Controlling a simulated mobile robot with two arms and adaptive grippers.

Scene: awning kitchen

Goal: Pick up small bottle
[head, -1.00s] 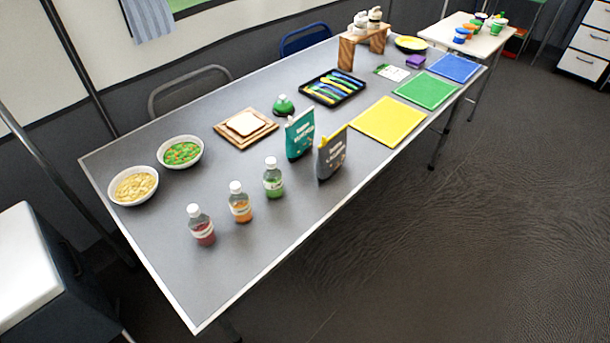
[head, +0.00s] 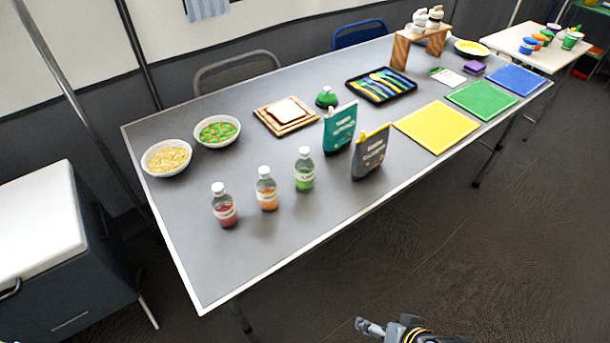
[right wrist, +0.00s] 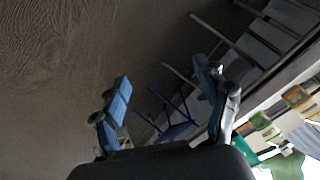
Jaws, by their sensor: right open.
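Three small bottles with white caps stand upright in a slanting row near the front edge of the table: a red one (head: 224,211), an orange one (head: 267,194) and a green one (head: 304,172). My right gripper (right wrist: 163,80) is open and empty in the right wrist view, its blue-padded fingers spread apart. In the head view, part of my right arm shows at the bottom edge, below and in front of the table, apart from the bottles. Bottle-like shapes show at the right edge of the right wrist view, partly cut off. My left gripper is out of view.
The grey table (head: 220,265) also holds a teal pouch (head: 340,128), a grey pouch (head: 370,155), two food bowls, a bread board and coloured mats. The pouches stand right of the green bottle. A white-topped cooler (head: 40,220) stands left. Floor in front is clear.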

